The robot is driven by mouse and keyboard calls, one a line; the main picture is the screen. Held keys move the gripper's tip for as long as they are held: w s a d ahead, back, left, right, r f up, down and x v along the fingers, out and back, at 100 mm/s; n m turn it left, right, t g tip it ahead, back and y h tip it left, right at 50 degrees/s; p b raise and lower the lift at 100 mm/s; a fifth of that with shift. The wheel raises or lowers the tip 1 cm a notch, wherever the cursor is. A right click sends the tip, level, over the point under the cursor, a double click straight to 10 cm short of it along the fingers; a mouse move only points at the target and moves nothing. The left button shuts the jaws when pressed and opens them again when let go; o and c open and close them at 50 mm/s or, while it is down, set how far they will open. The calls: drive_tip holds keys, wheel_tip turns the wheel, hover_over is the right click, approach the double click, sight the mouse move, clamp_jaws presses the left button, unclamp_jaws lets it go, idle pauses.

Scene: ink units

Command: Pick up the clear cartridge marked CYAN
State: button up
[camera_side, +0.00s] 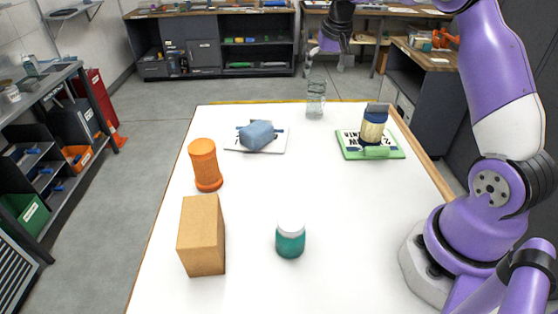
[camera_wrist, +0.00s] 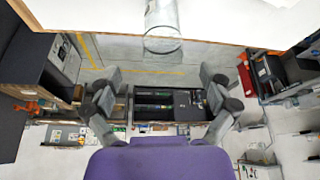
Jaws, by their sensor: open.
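A clear, see-through cartridge (camera_side: 316,100) stands upright near the far edge of the white table. It also shows at the top of the wrist view (camera_wrist: 162,22), with its end towards the bottom of the picture. I cannot read any CYAN mark on it in either view. My gripper (camera_side: 327,66) is above the far end of the table, close to the cartridge in the side picture. In the wrist view my gripper (camera_wrist: 160,80) has its fingers wide apart with nothing between them. The cartridge is beyond the fingertips and not touched.
On the white table (camera_side: 255,200) stand an orange jar (camera_side: 204,165), a brown box (camera_side: 202,236) and a teal jar with a white lid (camera_side: 290,240). A blue lumpy item (camera_side: 257,135) lies on a white pad. A blue-and-cream jar (camera_side: 373,126) is on a green-edged board (camera_side: 352,152).

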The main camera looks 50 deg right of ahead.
sight(316, 91)
drive_tip(key=x, duration=0.9)
drive_tip(key=shift+a, duration=0.2)
drive_tip(key=c, duration=1.3)
